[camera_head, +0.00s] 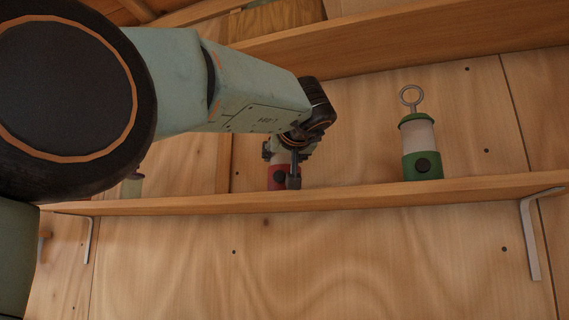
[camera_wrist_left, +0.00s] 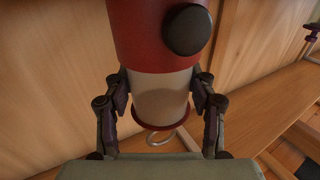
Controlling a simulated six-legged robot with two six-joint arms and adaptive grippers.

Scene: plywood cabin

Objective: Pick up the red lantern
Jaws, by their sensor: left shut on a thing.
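The red lantern (camera_head: 277,176) stands on the wooden shelf (camera_head: 350,196) in the head view, partly hidden behind my left gripper (camera_head: 289,160). In the left wrist view its red base (camera_wrist_left: 150,40) with a dark round knob fills the top, and its pale body (camera_wrist_left: 160,98) sits between the fingers of my left gripper (camera_wrist_left: 160,108). The fingers are shut on the pale body from both sides. The lantern's metal ring (camera_wrist_left: 160,138) shows below it. I cannot tell whether the base is clear of the shelf. My right gripper is in neither view.
A green lantern (camera_head: 422,150) with a ring on top stands on the same shelf to the right. A small pale and green object (camera_head: 131,186) is partly hidden at the shelf's left. Metal brackets (camera_head: 532,235) hold the shelf. Another board (camera_head: 400,45) runs above it.

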